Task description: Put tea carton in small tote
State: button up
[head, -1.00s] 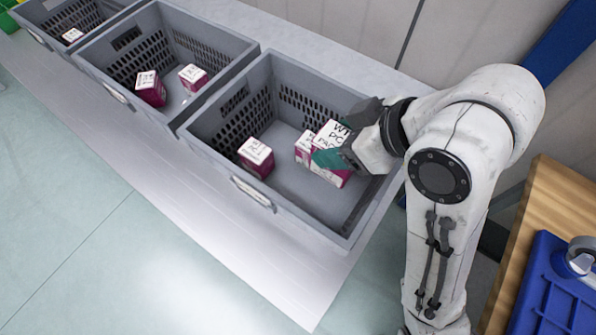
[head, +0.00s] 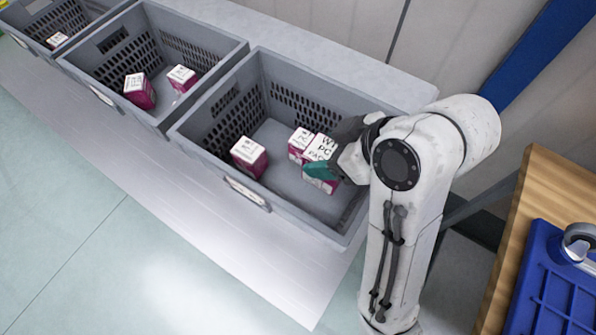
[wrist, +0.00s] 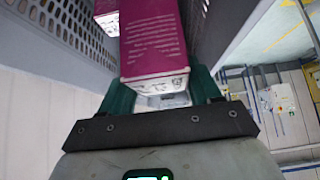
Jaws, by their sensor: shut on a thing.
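A magenta and white carton (head: 318,151) with black print on its white top is in the nearest grey tote (head: 308,222), toward its right side. My gripper (head: 322,172) is shut on this carton, its green fingers on the carton's sides. In the wrist view the carton (wrist: 153,42) shows its magenta face between the green fingers (wrist: 160,90). Whether its base touches the tote floor is hidden. A second, smaller-looking carton (head: 298,146) is just left of the held one. A third carton (head: 249,157) stands near the tote's front left.
A middle grey tote (head: 140,112) holds two similar cartons (head: 139,91), (head: 182,77). Another tote at far left (head: 35,42) holds one. A wooden table with a blue tray (head: 555,285) stands at the right. The tote walls surround my gripper closely.

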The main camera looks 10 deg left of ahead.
notch_tip(320, 180, down, 10)
jog(key=shift+p, duration=0.3)
jog(key=shift+f, duration=0.45)
